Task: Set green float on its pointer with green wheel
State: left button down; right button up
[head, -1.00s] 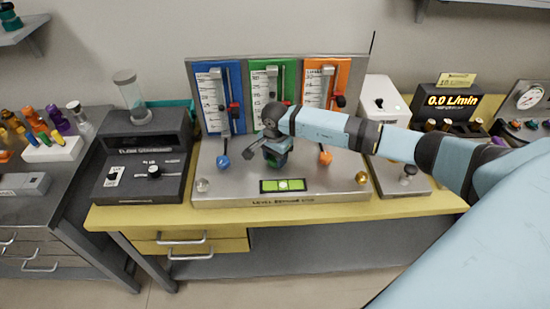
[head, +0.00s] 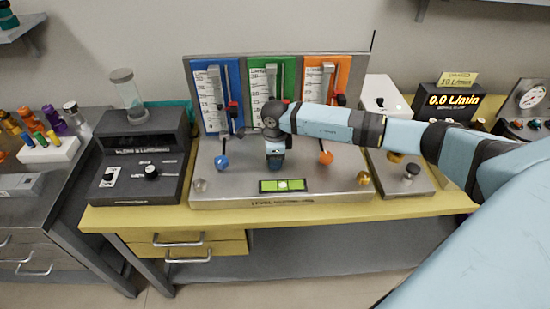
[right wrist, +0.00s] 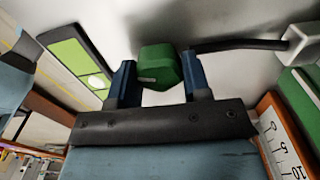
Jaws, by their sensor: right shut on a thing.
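The green flowmeter panel (head: 258,85) stands between the blue and orange panels, with a grey tube and a scale on it. A small red and dark pointer (head: 285,102) sits at its right side. The float inside the tube is too small to make out. My right gripper (head: 275,163) points down over the steel base in front of the green panel and hides the green wheel in the head view. In the right wrist view the green wheel (right wrist: 160,66) sits between the two blue fingers, and the gripper is shut on it. My left gripper is not in view.
Blue (head: 222,163) and orange (head: 325,157) wheels stand on either side of my right gripper. A green level (head: 283,185) lies in front. A flow display (head: 452,100) reads 0.0 L/min at the right. A dark device (head: 140,160) stands at the left.

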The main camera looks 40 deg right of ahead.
jog(key=shift+m, duration=0.9)
jog(key=o, duration=0.9)
jog(key=shift+s, duration=0.1)
jog(key=shift+r, duration=0.1)
notch_tip(320, 180, up, 14)
jog(key=shift+f+b, duration=0.15)
jog(key=shift+b, duration=0.35)
